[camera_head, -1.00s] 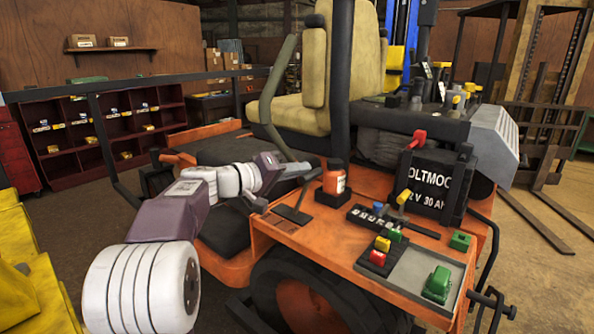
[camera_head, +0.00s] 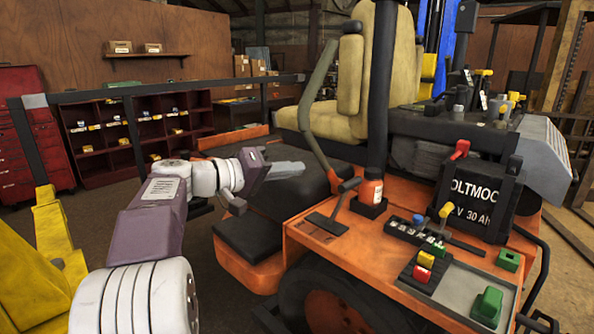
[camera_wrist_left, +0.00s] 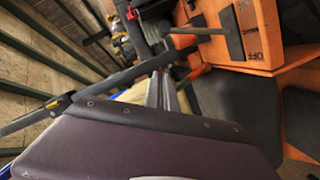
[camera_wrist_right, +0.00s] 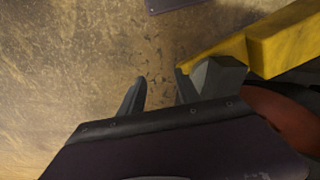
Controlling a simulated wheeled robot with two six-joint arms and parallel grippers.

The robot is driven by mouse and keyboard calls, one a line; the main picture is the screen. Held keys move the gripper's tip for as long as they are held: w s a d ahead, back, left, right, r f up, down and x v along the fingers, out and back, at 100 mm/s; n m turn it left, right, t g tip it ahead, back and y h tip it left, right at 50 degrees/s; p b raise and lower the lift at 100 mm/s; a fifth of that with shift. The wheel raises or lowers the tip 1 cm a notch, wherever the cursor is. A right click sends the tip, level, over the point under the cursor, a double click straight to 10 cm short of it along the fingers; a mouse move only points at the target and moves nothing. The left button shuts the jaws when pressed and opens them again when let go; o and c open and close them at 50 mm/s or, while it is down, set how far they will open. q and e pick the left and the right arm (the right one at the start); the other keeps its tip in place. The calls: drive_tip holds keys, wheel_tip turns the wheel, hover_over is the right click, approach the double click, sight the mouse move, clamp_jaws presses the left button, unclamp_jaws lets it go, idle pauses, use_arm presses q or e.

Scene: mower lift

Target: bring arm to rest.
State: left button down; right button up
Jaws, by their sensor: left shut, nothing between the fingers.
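My left arm comes in from the lower left in the head view. Its gripper (camera_head: 290,170) is shut and empty, held over the dark deck (camera_head: 250,237) of the orange machine (camera_head: 345,250), left of the long upright lever (camera_head: 318,95). The gripper's closed fingers (camera_wrist_left: 160,92) also show in the left wrist view, with the machine's orange body (camera_wrist_left: 260,30) beyond them. My right gripper (camera_wrist_right: 155,95) is seen only in its own wrist view. Its fingers stand apart with bare floor between them, beside a yellow part.
A yellow frame (camera_head: 50,240) stands at the left edge. A black battery (camera_head: 480,200), an orange bottle (camera_head: 371,189) and coloured switches are on the machine's top. A dark rail (camera_head: 190,88) runs behind, before a red shelf unit (camera_head: 135,140). Brown floor lies between.

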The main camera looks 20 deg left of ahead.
use_arm(q)
drive_tip(key=d+r+m+g+h+p, duration=0.2)
drive_tip(key=d+r+h+p, duration=0.1)
drive_tip(key=d, duration=0.5)
drive_tip(key=s+d+f+m+g+p, duration=0.1)
drive_tip(key=s+d+f+g+p, duration=0.3)
drive_tip(key=d+f, duration=0.65)
drive_tip(key=s+d+f+g+y+p, duration=0.2)
drive_tip(key=s+f+g+y, duration=0.35)
drive_tip(key=s+f, duration=0.55)
drive_tip(key=s+a+f+y, duration=0.2)
drive_tip(key=s+a+f, duration=0.1)
drive_tip(key=a+f, duration=0.2)
drive_tip(key=s+a+f+m+g+y, duration=0.1)
drive_tip(key=s+a+f+y, duration=0.2)
drive_tip(key=a+f, duration=0.2)
drive_tip(key=shift+a+f+m+p, duration=0.2)
drive_tip(key=shift+f+m+p, duration=0.15)
drive_tip(key=shift+f, duration=1.3)
